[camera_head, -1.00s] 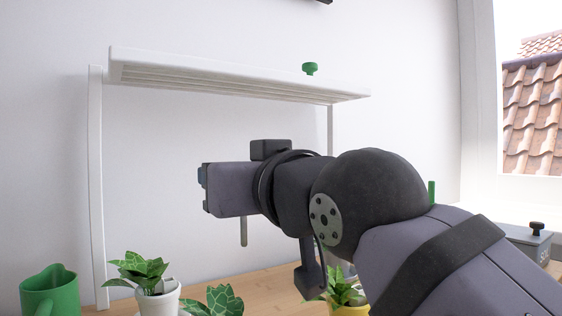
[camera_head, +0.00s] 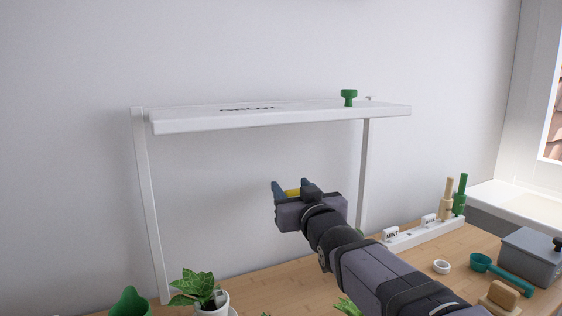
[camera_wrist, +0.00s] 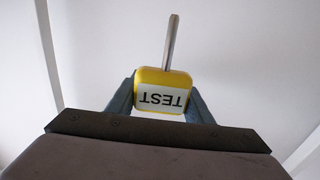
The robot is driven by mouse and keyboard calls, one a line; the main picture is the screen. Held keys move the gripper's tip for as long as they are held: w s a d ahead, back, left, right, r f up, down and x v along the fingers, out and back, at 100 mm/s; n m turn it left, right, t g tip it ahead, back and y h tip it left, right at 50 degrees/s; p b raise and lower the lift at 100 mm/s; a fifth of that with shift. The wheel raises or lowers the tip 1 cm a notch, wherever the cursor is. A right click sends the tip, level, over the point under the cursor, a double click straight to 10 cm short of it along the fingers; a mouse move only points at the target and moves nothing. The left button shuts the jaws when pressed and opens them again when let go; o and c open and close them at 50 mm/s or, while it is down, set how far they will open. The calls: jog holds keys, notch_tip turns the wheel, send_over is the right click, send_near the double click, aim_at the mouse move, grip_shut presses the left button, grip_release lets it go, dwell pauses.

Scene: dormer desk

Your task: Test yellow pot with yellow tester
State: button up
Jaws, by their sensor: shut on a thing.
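My gripper (camera_head: 293,188) is shut on the yellow tester (camera_head: 292,193), with its blue-grey fingers on either side of it. They are in the air below the white shelf. In the wrist view the tester (camera_wrist: 162,92) has a white "TEST" label, upside down in the picture, and a bare metal probe (camera_wrist: 172,42) that points away from my gripper (camera_wrist: 160,98) and touches nothing. The yellow pot is not visible now. Leaf tips (camera_head: 347,306) show beside my arm at the bottom edge, but their pot is out of view.
The white shelf (camera_head: 280,116) on posts stands above, with a green knob (camera_head: 348,97) on top. A plant in a white pot (camera_head: 216,308) and a green object (camera_head: 130,303) are at the lower left. Labelled rack (camera_head: 420,236), small cup (camera_head: 441,267), green scoop (camera_head: 500,273) and grey box (camera_head: 533,255) fill the right.

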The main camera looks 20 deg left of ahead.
jog(key=w+d+f+m+t+h+p, duration=0.1)
jog(key=w+d+p, duration=0.2)
jog(key=d+p, duration=0.35)
jog(key=w+d+f+m+h+p, duration=0.1)
jog(key=w+d+f+p, duration=0.2)
jog(key=p, duration=0.7)
jog(key=s+d+r+m+t+h+p, duration=0.1)
jog(key=s+d+r+m+h+p, duration=0.2)
jog(key=d+p, duration=0.75)
jog(key=s+d+r+t+h+p, duration=0.15)
jog(key=s+d+p, duration=0.5)
jog(key=p, duration=0.65)
jog(key=s+d+r+g+p, duration=0.1)
jog(key=s+d+r+p, duration=0.25)
jog(key=p, duration=0.25)
jog(key=s+a+f+n+g+y+b, duration=0.1)
jog(key=s+a+n+g+y, duration=0.1)
jog(key=a, duration=0.4)
jog(key=s+a+f+n+g+y+b, duration=0.1)
jog(key=s+a+f+n+g+y, duration=0.1)
jog(key=a+y, duration=0.4)
jog(key=shift+s+f+n, duration=0.3)
jog(key=shift+s+n, duration=0.4)
jog(key=shift+n, duration=0.5)
jog(key=shift+f+y+b, duration=0.1)
jog(key=shift+y+b, duration=0.15)
jog(key=shift+b, duration=0.1)
jog(key=shift+f+b, duration=2.6)
jog(key=shift+f, duration=0.2)
